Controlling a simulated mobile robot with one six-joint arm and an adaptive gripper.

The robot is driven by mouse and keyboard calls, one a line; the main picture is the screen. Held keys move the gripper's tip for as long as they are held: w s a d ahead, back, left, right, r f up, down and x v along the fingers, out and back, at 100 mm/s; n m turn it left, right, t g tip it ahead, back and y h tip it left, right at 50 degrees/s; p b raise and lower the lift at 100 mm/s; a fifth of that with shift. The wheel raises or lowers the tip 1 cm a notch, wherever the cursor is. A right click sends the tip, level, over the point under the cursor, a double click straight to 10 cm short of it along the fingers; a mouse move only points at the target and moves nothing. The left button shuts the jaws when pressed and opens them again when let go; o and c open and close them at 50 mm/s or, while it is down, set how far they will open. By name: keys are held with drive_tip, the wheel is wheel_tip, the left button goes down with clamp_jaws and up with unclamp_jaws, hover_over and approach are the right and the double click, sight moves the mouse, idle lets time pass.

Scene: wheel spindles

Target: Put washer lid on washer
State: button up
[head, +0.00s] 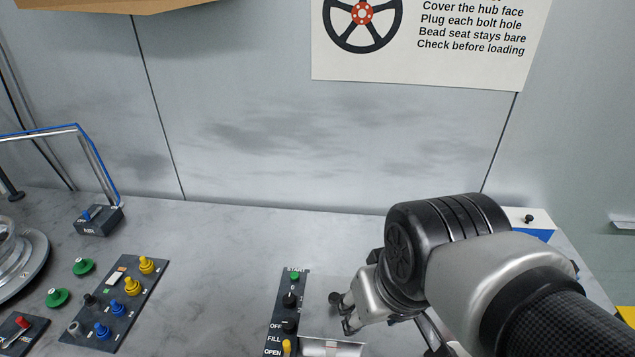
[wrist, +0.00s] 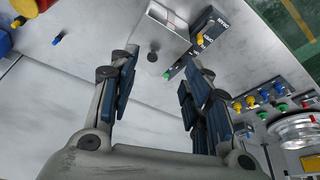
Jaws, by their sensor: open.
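My gripper (head: 342,312) is open, low over the bench in the head view, with part of it hidden behind my wrist. In the wrist view its two fingers (wrist: 160,80) stand wide apart with nothing held between them. A silver, box-like unit (head: 333,348), probably the washer, shows at the bottom edge beside a black control panel (head: 289,312) marked START, OFF, FILL and OPEN. It also shows in the wrist view (wrist: 165,38), just beyond the fingertips. A dark round knob (wrist: 153,57) is at its near side. I cannot tell whether this knob belongs to the lid.
A panel of yellow and blue knobs (head: 115,305) and a round metal spindle (head: 20,255) are at the left. An AIR box (head: 98,220) stands behind them. A white and blue box (head: 530,222) is partly behind my arm. The middle bench is clear.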

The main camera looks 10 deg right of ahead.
drive_tip(key=s, duration=0.4)
drive_tip(key=shift+r+t, duration=0.1)
drive_tip(key=shift+t, duration=0.2)
drive_tip(key=shift+w, duration=0.1)
drive_tip(key=shift+f+b, duration=0.8)
